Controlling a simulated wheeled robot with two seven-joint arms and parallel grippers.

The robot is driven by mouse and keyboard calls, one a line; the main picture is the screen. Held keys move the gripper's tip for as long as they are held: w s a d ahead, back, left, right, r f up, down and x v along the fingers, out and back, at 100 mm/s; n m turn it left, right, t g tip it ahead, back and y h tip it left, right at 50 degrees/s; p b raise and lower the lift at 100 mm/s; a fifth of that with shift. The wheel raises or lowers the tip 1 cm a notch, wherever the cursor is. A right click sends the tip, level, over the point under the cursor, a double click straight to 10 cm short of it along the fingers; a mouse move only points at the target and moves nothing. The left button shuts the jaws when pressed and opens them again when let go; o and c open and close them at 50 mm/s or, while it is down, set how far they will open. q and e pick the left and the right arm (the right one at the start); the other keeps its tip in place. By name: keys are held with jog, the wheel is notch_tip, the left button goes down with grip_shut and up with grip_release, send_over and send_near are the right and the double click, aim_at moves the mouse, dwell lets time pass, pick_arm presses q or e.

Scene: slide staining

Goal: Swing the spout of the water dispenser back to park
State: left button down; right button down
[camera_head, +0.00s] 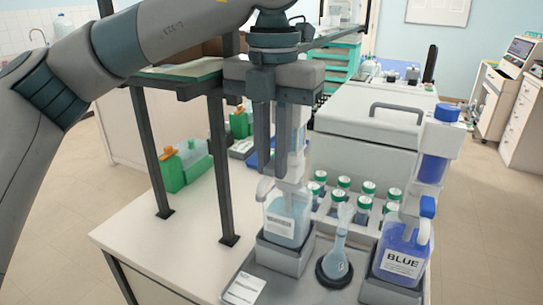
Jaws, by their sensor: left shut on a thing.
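The water dispenser (288,218) is a clear bottle of pale liquid with a white label and a white upright part above it. It stands on a grey base at the centre front. Its spout (265,188) looks like a small curved pale piece at the left of the bottle's top. My left gripper (272,160) comes down from above with its dark fingers pointing down, shut at the dispenser's upper part. The fingers hide the exact contact. My right gripper is not in view.
A flask (338,245) stands on a black round pad beside the water dispenser. The blue dispenser (403,250) stands to its right. Several green-capped bottles (343,183) sit behind, before a grey lidded box (370,125). Dark shelf posts (222,170) rise at the left.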

pick_arm(q)
jog(key=c, duration=1.7)
grip_release()
jog(key=shift+r, duration=0.15)
jog(key=shift+r, duration=0.55)
notch_tip(320, 180, up, 9)
notch_tip(320, 180, up, 6)
send_over(273, 164)
jog(key=shift+r+p, duration=0.55)
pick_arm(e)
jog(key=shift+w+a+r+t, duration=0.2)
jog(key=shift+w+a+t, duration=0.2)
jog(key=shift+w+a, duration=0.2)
